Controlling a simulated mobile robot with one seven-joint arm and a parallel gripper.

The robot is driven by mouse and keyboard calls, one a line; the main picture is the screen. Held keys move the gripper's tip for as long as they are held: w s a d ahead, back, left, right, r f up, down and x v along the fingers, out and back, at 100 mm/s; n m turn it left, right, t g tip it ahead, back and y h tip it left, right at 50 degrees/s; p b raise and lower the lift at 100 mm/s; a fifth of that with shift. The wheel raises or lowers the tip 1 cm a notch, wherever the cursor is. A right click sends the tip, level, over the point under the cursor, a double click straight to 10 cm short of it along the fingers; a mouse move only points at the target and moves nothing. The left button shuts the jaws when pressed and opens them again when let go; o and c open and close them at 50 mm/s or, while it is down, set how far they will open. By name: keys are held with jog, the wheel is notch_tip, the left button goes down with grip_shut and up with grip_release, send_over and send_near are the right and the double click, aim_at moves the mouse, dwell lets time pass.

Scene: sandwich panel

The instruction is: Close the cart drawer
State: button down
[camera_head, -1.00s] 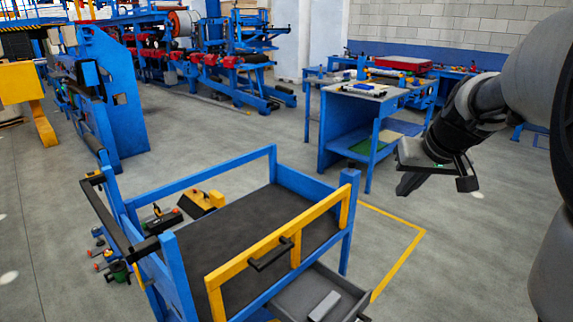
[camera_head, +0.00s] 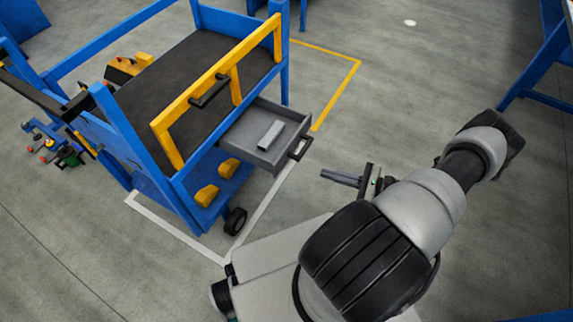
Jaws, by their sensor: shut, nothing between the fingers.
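The blue cart (camera_head: 190,195) stands at the upper left in the head view. Its grey drawer (camera_head: 238,138) is pulled out on the cart's right side, under the black top. A light grey block (camera_head: 270,136) lies in the drawer. The drawer's dark handle (camera_head: 301,147) is on its outer front face. My gripper (camera_head: 326,175) is to the lower right of the handle, with its shut fingers pointing left. It holds nothing and looks apart from the drawer.
A yellow rail (camera_head: 200,100) with a black handle runs along the cart's near side. Yellow pieces (camera_head: 206,195) lie on the lower shelf. A black caster (camera_head: 236,221) shows below. Grey floor (camera_head: 400,90) is clear to the right. A blue frame (camera_head: 545,65) stands at the far right.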

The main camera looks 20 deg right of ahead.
jog(key=a+f+m+t, duration=0.1)
jog(key=f+m+t, duration=0.1)
jog(key=m, duration=0.1)
jog(key=h, duration=0.1)
send_near(281, 159)
jog(key=shift+t, duration=0.3)
jog(key=x, duration=0.6)
jog(key=shift+a+b, duration=0.3)
jog(key=shift+a, duration=0.1)
jog(key=shift+w, duration=0.1)
